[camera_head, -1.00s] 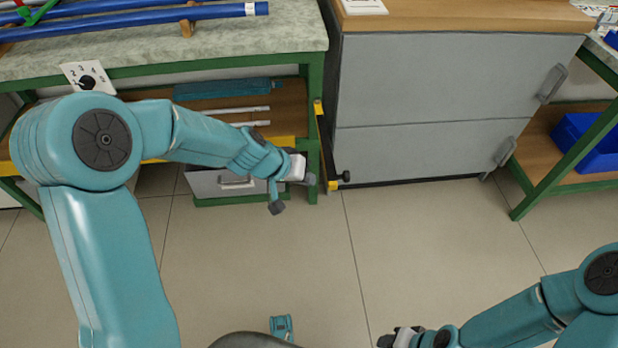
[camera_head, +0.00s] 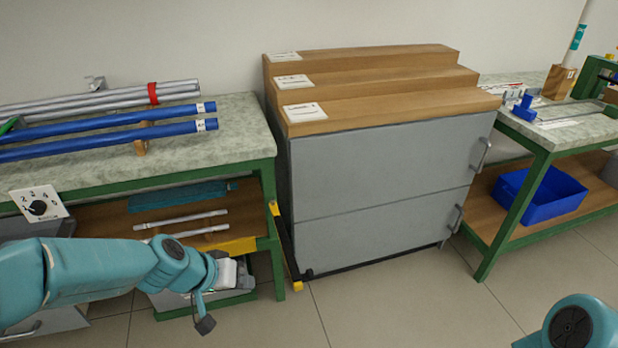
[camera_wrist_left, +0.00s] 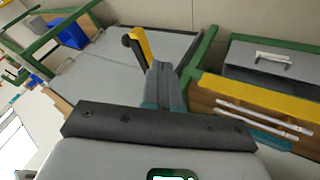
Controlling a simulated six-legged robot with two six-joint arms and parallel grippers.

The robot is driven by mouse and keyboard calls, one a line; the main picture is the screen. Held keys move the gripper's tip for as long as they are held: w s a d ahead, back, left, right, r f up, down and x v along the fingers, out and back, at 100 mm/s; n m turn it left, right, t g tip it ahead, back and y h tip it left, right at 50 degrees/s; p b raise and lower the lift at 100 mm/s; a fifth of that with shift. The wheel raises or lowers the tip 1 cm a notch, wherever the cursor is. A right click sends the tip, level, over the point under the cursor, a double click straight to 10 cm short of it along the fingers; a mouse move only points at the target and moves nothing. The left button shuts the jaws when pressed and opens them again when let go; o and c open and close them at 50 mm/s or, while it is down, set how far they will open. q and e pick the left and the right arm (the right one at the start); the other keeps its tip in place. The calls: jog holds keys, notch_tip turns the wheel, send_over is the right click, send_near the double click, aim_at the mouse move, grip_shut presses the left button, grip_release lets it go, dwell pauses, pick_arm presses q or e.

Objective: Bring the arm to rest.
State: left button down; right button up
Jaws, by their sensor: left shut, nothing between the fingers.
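My left arm comes in from the left in the head view, stretched in front of the workbench (camera_head: 240,128). Its gripper (camera_head: 240,277) is near the bench's front right leg, below the lower shelf, and looks empty. In the left wrist view the gripper's fingers (camera_wrist_left: 165,85) are together with nothing between them, the bench's green frame and yellow edge beyond. Of my right arm only a teal joint shows at the bottom right; its gripper is out of frame.
A grey cabinet (camera_head: 375,185) with wooden steps stands right of the bench. Blue rods (camera_head: 100,130) lie on the bench; pale rods (camera_head: 185,220) lie on its shelf. A blue bin (camera_head: 540,197) sits under the right table. The floor (camera_head: 400,310) in front is clear.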

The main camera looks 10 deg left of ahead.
pick_arm(q)
jog(key=s+d+f+g, duration=0.35)
jog(key=s+f, duration=0.55)
jog(key=f, duration=0.4)
jog(key=s+d+f+g, duration=0.2)
jog(key=s+d+f, duration=0.3)
jog(key=s+f, duration=0.5)
notch_tip(320, 180, up, 18)
jog(key=d+p, duration=0.1)
jog(key=p, duration=1.9)
jog(key=shift+w+p, duration=0.25)
jog(key=shift+p, duration=0.15)
jog(key=shift+s+a+n, duration=0.1)
jog(key=shift+n, duration=0.2)
